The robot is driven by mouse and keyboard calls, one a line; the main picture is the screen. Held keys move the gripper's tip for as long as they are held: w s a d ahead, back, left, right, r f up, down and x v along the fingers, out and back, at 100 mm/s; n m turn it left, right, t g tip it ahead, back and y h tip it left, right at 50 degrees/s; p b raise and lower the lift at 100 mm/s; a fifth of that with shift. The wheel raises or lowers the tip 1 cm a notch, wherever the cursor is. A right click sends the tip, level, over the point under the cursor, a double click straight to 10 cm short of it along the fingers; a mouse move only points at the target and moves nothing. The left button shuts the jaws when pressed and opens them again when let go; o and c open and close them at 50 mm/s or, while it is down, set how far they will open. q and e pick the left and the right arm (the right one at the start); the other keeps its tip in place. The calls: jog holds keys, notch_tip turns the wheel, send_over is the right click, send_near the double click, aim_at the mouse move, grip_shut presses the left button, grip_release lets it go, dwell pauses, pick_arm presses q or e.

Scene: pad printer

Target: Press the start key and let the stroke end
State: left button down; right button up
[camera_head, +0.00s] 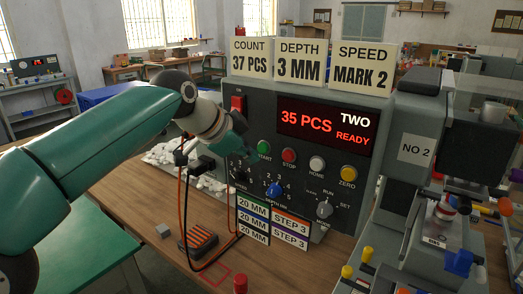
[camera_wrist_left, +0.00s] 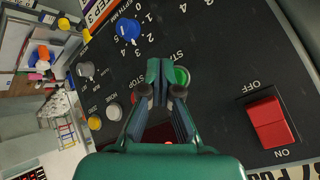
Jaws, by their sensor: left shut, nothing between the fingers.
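The green start key (camera_head: 264,147) sits on the dark control panel (camera_head: 250,104) of the pad printer. My left gripper (camera_head: 241,132) is in front of the panel, just up and left of the key in the head view. In the left wrist view, the shut, empty gripper (camera_wrist_left: 161,68) has its fingertips over one side of the green key (camera_wrist_left: 183,76). I cannot tell whether they touch it. The display (camera_head: 328,132) reads 35 PCS, TWO, READY. The red stop key (camera_head: 289,155) is beside the start key. My right gripper is not in view.
White home (camera_head: 317,164) and yellow zero (camera_head: 348,173) keys continue the row. Below are a blue depth knob (camera_head: 274,190) and a run/set knob (camera_head: 324,209). A red rocker switch (camera_head: 238,104) is at upper left. Cards stand on top. Cables hang below my left wrist.

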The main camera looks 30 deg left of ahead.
pick_arm(q)
jog(key=shift+w, duration=0.2)
dwell(0.5)
jog(key=shift+w+p, duration=0.25)
jog(key=shift+p, duration=0.1)
